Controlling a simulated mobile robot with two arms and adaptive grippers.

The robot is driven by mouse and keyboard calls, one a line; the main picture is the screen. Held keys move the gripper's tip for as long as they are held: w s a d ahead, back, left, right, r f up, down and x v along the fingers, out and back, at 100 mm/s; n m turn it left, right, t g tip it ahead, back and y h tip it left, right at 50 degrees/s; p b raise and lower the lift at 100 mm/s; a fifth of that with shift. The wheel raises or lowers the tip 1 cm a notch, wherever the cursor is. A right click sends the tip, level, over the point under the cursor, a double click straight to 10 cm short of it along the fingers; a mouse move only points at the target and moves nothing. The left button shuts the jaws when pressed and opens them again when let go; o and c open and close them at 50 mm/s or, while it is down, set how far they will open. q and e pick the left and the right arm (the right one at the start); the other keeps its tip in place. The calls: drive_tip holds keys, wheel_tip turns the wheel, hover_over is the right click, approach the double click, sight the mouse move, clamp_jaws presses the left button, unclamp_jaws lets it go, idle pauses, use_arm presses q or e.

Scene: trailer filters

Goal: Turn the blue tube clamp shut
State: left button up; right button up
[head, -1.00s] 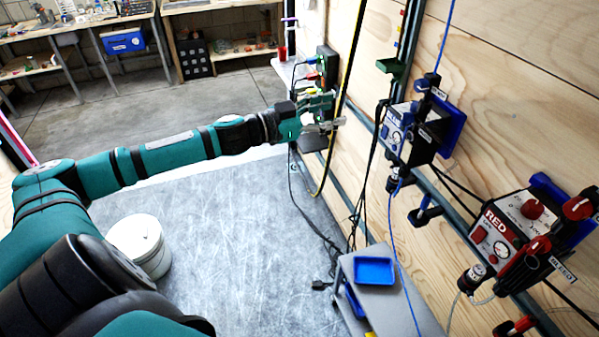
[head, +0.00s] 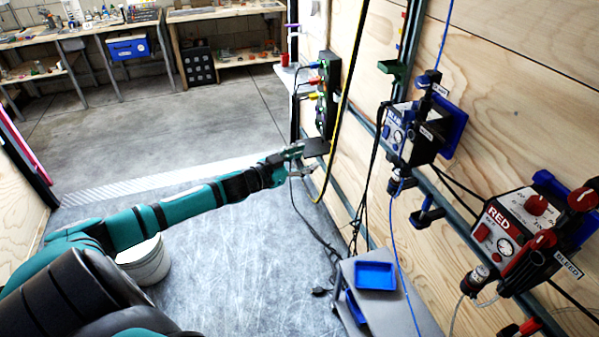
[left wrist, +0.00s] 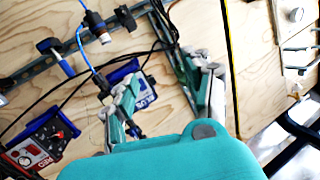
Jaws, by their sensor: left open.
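The blue-marked unit (head: 405,133) is mounted on the wooden wall, with a blue tube (head: 402,235) running down from it. A small blue-and-black fitting (head: 428,212) sits below it; I cannot tell surely whether this is the clamp or whether it is turned. My left gripper (head: 301,163) is open and empty, left of the unit and well apart from it, beside a dark box on the wall. My right gripper is not visible.
The red-marked unit (head: 505,232) is on the wall at right. Black cables (head: 360,190) and a yellow hose (head: 333,140) hang near my left gripper. A blue tray (head: 375,275) rests on a grey stand below. The floor at centre is clear.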

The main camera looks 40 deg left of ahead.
use_arm(q)
drive_tip(key=shift+s+a+f+n+y, duration=0.15)
drive_tip(key=shift+a+f, duration=0.05)
drive_tip(key=shift+f, duration=0.65)
drive_tip(key=shift+s+a+f+n+y, duration=0.15)
drive_tip(key=shift+f, duration=0.65)
drive_tip(key=shift+f, duration=0.1)
